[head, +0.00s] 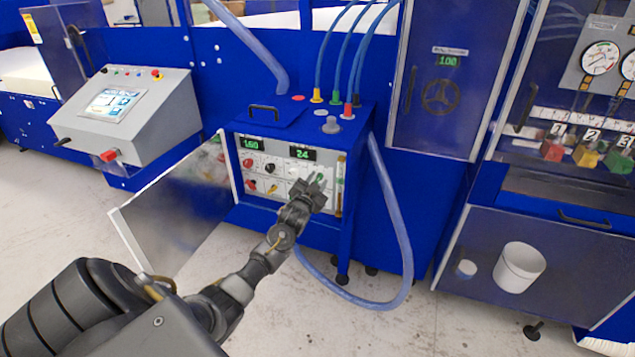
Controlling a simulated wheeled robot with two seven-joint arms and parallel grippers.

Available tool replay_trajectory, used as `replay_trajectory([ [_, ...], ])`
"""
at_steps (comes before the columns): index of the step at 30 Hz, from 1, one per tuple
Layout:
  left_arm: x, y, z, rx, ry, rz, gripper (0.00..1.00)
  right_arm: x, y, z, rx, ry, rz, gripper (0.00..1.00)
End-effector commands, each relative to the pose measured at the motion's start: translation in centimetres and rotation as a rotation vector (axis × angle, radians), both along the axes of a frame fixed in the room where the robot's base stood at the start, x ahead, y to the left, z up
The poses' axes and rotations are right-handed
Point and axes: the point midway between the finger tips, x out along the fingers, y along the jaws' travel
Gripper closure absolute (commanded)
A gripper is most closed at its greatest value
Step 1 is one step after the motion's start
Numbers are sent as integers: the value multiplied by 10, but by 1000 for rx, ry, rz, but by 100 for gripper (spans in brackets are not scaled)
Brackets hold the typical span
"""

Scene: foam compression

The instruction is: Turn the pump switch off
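The blue pump unit (310,228) stands in the middle with its metal door (180,215) swung open to the left. Its light control panel (258,181) carries red, black and white knobs and two green displays reading about 160 and 24 (303,153). My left gripper (316,180) is at the right part of this panel, in front of its knobs. A small green spot (321,177) shows at the fingertips. The gripper hides part of the panel, so I cannot tell which knob is the pump switch, or whether the fingers touch or grip it. My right gripper is not in view.
A grey console (135,110) with a screen stands at the left. A clear hose (392,205) loops from the unit's right side to the floor. Blue tubes rise above the unit. A cabinet with gauges (600,58) and coloured valves stands right. The floor in front is clear.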

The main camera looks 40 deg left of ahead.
Motion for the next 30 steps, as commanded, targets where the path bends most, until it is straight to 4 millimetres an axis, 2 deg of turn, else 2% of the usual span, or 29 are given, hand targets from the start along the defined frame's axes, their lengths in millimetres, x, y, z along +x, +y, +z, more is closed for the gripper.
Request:
replay_trajectory([
  [3,0,0,0,0,0,0,66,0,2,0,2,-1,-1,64],
  [11,0,0,0,0,0,0,100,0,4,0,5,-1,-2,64],
  [22,0,-1,0,-34,-11,-1,100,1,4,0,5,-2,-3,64],
  [30,0,0,0,-186,-65,0,100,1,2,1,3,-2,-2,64],
])
